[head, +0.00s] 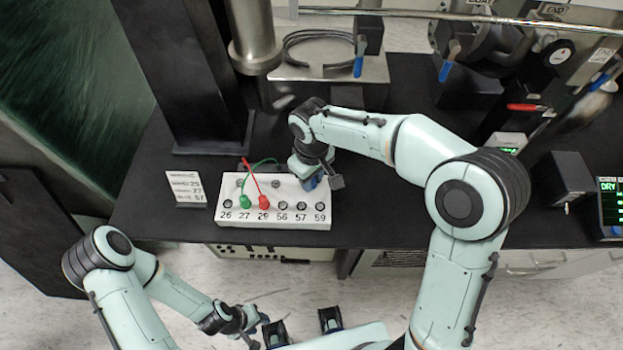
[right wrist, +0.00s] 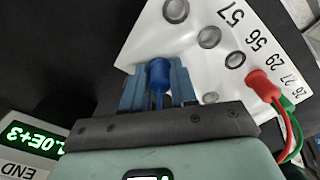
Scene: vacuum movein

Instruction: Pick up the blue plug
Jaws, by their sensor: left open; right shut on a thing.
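The blue plug (right wrist: 158,75) sits between the two blue fingers of my right gripper (right wrist: 158,88), which is shut on it. In the head view my right gripper (head: 317,179) is over the back right part of the white socket box (head: 272,218). I cannot tell whether the plug touches the box. A green plug (head: 245,202) and a red plug (head: 264,203) stand at the sockets numbered 27 and 29. My left gripper (head: 303,327) is open and empty at the bottom of the head view, in front of the bench.
A small label card (head: 186,188) stands left of the box. A dark column (head: 205,90) rises behind it. A metal block (head: 330,75) with a coiled hose is at the back. Displays stand at the right. The black bench top (head: 400,215) right of the box is clear.

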